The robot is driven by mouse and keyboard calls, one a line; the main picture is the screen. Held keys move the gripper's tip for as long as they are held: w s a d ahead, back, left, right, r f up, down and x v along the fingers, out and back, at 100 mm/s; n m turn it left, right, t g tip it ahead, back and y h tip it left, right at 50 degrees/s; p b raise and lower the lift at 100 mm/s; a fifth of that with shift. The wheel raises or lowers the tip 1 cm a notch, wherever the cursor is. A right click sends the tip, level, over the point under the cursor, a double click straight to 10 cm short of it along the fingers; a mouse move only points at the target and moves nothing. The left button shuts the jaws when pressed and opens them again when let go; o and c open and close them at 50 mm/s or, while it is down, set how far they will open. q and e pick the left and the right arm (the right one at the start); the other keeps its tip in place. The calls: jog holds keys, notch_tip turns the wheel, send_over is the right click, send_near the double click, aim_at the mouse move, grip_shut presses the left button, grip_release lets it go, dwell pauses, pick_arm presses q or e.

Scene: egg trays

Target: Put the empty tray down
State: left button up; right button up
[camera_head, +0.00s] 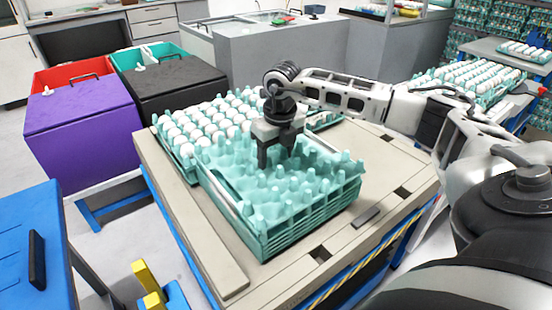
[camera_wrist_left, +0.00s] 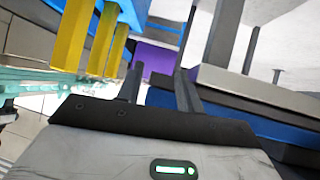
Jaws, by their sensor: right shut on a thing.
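The empty teal egg tray (camera_head: 262,196) has rows of bare knobs and sits in or on a ribbed teal stack (camera_head: 310,218) at the front of the table. I cannot tell whether its underside touches. My right gripper (camera_head: 277,158) points down over the tray's middle and is shut on it; the fingertips are partly hidden among the knobs. A tray full of white eggs (camera_head: 178,158) lies just behind and left of it. My left gripper is outside the head view. In the left wrist view its two dark fingers (camera_wrist_left: 158,88) stand apart with nothing between them.
The beige table (camera_head: 375,190) has bare room to the right and a strip along its left edge. Purple (camera_head: 80,125) and black (camera_head: 172,92) boxes stand at the left. A blue cabinet (camera_head: 30,235) and yellow posts (camera_head: 148,280) stand front left. More egg trays are at far right.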

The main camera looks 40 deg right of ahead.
aim_at(280, 171)
jog(key=shift+f, duration=0.65)
jog(key=shift+s+a+f, duration=0.1)
jog(key=shift+s+f, duration=0.15)
jog(key=shift+f, duration=0.5)
jog(key=shift+c, duration=0.6)
jog(key=o, duration=1.4)
jog(key=shift+o, duration=0.2)
jog(key=shift+w+r, duration=0.15)
jog(key=shift+r, duration=0.5)
notch_tip(280, 171, up, 12)
jog(key=s, duration=0.1)
jog(key=shift+s+f, duration=0.2)
jog(key=shift+f, duration=0.05)
